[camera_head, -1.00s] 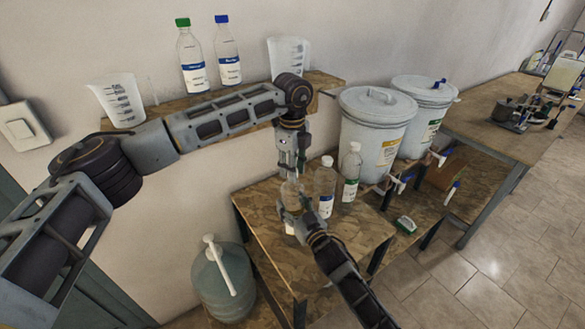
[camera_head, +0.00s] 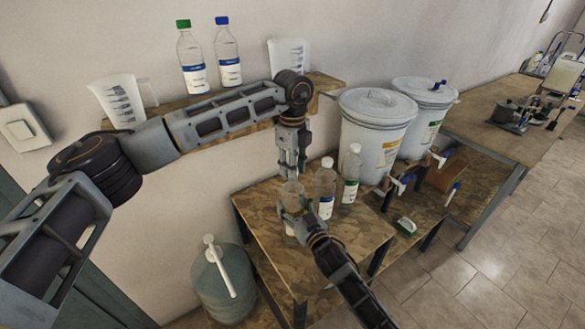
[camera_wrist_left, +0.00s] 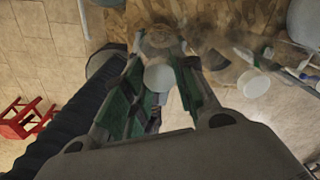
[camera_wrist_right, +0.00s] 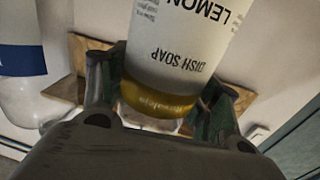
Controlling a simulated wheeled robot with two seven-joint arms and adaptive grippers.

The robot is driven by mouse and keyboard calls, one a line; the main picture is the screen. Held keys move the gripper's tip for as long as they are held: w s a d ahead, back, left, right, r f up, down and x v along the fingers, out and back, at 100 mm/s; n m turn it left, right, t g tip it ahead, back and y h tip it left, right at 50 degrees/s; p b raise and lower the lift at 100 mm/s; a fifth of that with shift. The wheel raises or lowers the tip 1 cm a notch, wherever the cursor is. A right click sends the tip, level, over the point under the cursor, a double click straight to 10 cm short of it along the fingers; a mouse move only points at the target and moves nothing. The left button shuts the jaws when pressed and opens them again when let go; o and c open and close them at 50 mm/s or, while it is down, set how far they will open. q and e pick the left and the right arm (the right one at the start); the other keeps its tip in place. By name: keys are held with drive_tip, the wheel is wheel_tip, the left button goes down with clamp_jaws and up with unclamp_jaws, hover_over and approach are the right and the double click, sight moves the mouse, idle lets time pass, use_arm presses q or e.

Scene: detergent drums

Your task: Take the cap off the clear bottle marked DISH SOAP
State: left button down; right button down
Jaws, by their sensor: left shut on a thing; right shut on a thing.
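The clear DISH SOAP bottle (camera_head: 291,190) stands on the wooden bench, partly hidden by my grippers. In the right wrist view its white label (camera_wrist_right: 180,55) reads DISH SOAP and LEMON, above yellow liquid. My left gripper (camera_head: 290,172) points down from above at the bottle's top. In the left wrist view its fingers (camera_wrist_left: 160,85) are shut on the white cap (camera_wrist_left: 159,77). I cannot tell whether the cap still touches the neck.
Close on the right stand a white-capped bottle (camera_head: 325,188) and another clear bottle (camera_head: 350,175). Two lidded drums (camera_head: 375,130) (camera_head: 422,115) stand behind them. A wall shelf (camera_head: 255,95) holds bottles and measuring jugs. The front of the bench (camera_head: 275,240) is mostly bare.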

use_arm(q)
drive_tip(key=shift+r, duration=0.7)
idle(0.3)
drive_tip(key=shift+r, duration=1.9)
use_arm(e)
drive_tip(key=shift+c, duration=1.3)
unclamp_jaws()
drive_tip(key=shift+s+d, duration=0.1)
drive_tip(key=shift+s, duration=0.05)
drive_tip(key=v, duration=1.1)
drive_tip(key=shift+s+d, duration=0.15)
drive_tip(key=shift+s, duration=0.15)
